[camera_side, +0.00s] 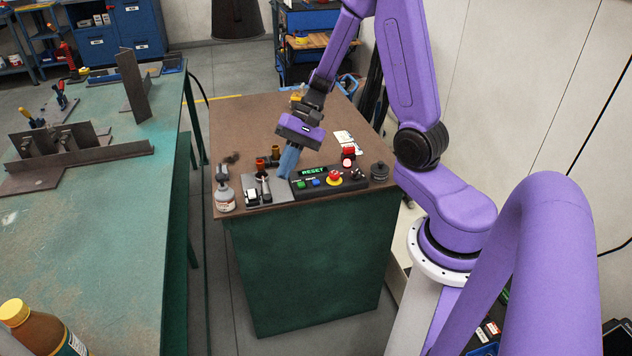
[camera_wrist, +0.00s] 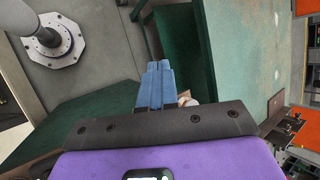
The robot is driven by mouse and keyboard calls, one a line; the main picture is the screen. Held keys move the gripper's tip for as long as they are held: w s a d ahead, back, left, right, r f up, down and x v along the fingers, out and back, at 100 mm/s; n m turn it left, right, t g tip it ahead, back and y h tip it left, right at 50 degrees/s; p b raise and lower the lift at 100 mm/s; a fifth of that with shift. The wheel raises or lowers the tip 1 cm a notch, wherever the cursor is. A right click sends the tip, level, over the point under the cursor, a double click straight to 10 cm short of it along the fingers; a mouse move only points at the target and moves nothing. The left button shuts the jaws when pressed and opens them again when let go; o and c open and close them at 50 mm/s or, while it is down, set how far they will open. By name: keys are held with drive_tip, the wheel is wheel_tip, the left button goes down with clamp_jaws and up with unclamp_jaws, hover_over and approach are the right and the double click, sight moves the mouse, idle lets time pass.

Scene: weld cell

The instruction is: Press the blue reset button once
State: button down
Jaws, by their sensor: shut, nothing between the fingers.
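In the side view a black control box (camera_side: 343,184) sits near the front edge of the brown-topped bench. Its lit display (camera_side: 312,171) reads RESET in green. A blue button (camera_side: 316,183) is on its front, between a green button (camera_side: 301,184) and a red mushroom knob (camera_side: 334,176) on yellow. My gripper (camera_side: 284,174) has its blue fingers together and empty, pointing down at the left end of the box; I cannot tell whether they touch anything. The closed fingers also show in the wrist view (camera_wrist: 159,65), where the box and button do not show.
Left of the box are a grey plate (camera_side: 281,197) with small parts and a white bottle (camera_side: 225,198). The bench top (camera_side: 240,120) behind is mostly clear.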

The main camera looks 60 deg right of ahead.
drive_tip(key=w+d+f+m+t, duration=0.3)
drive_tip(key=w+d+m+t, duration=0.1)
drive_tip(key=d+m, duration=0.4)
drive_tip(key=m+t+h, duration=0.3)
drive_tip(key=m+h, duration=0.1)
drive_tip(key=m, duration=0.1)
hover_over(319, 181)
wheel_tip(319, 181, down, 3)
drive_tip(key=shift+s+r, duration=0.1)
drive_tip(key=shift+r, duration=0.05)
drive_tip(key=shift+f, duration=4.4)
drive_tip(key=shift+f, duration=0.1)
drive_tip(key=shift+f, duration=0.35)
drive_tip(key=shift+f, duration=0.45)
drive_tip(key=shift+r, duration=0.9)
